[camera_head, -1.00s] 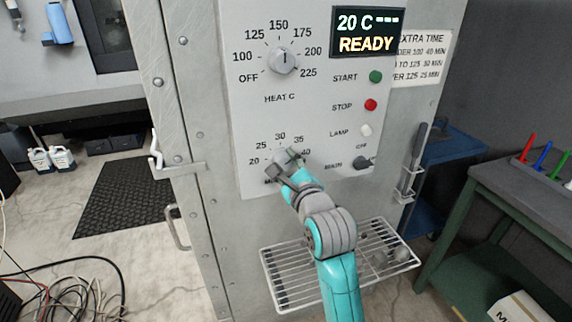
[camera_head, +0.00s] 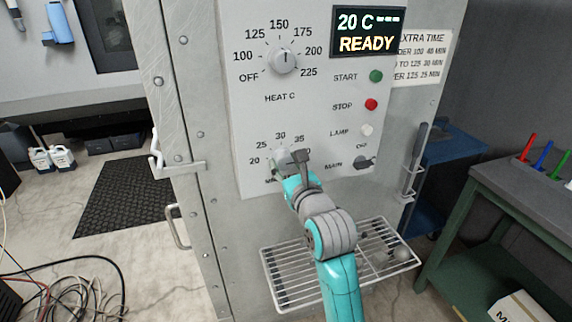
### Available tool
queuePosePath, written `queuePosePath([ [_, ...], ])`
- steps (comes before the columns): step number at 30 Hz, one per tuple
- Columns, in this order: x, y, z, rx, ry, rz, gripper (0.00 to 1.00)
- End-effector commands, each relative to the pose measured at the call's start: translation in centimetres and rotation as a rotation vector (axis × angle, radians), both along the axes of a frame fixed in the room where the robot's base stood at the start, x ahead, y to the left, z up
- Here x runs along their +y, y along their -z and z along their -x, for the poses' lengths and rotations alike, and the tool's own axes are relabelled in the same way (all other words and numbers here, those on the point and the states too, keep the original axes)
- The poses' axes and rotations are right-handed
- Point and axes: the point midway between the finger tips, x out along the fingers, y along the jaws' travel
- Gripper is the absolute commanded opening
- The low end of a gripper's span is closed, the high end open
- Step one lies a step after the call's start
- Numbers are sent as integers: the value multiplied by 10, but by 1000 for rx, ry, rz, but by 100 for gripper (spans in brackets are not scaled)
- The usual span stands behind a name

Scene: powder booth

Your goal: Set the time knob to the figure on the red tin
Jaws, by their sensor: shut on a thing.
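The time knob (camera_head: 283,156) is on the lower part of the grey control panel, inside a scale whose figures 20, 25, 30 and 35 show. My gripper (camera_head: 288,161) is at this knob with its fingers on either side, shut on it. The fingers and wrist hide much of the knob, its pointer and the scale's lower right. The heat knob (camera_head: 284,61) is above, its mark pointing up near 150. I see no red tin in this view.
The display (camera_head: 367,32) reads 20 C and READY. Green start (camera_head: 376,76), red stop (camera_head: 370,105) and lamp (camera_head: 366,130) buttons and the main switch (camera_head: 364,162) lie right of my gripper. An extra time notice (camera_head: 421,58) hangs further right. A wire rack (camera_head: 290,290) juts out below.

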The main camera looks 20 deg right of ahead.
Motion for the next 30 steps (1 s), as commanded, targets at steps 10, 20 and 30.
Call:
queuePosePath([
  [10,0,2,0,5,1,-10,10],
  [20,0,1,0,3,0,-9,70],
  [30,0,1,11,2,0,-9,70],
])
